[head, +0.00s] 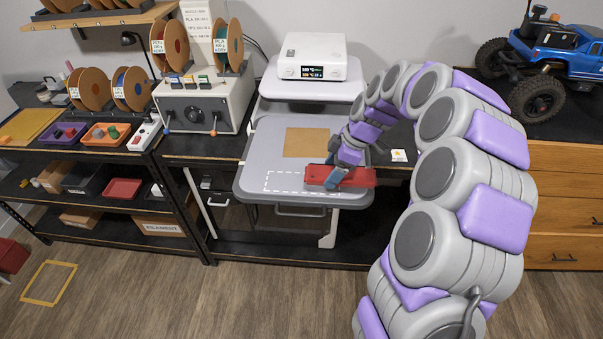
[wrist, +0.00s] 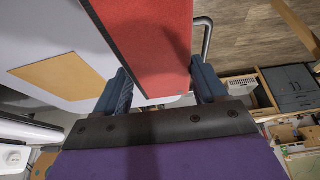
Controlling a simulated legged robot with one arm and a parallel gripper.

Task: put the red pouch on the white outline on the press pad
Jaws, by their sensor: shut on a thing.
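The red pouch (head: 324,175) is in my gripper (head: 335,176), over the front right part of the grey press pad (head: 250,158). In the wrist view the pouch (wrist: 150,40) lies between the two blue fingers of my gripper (wrist: 160,88). The dashed white outline (head: 285,189) is on the front of the pad. The pouch covers the outline's right part, and its left part shows bare. I cannot tell whether the pouch touches the pad or hangs just above it.
A tan square sheet (head: 306,142) lies on the pad behind the pouch. The white press head (head: 312,58) with a display stands behind. A control box (head: 203,103) with spools is to the left. A blue RC crawler (head: 560,50) sits on the right cabinet.

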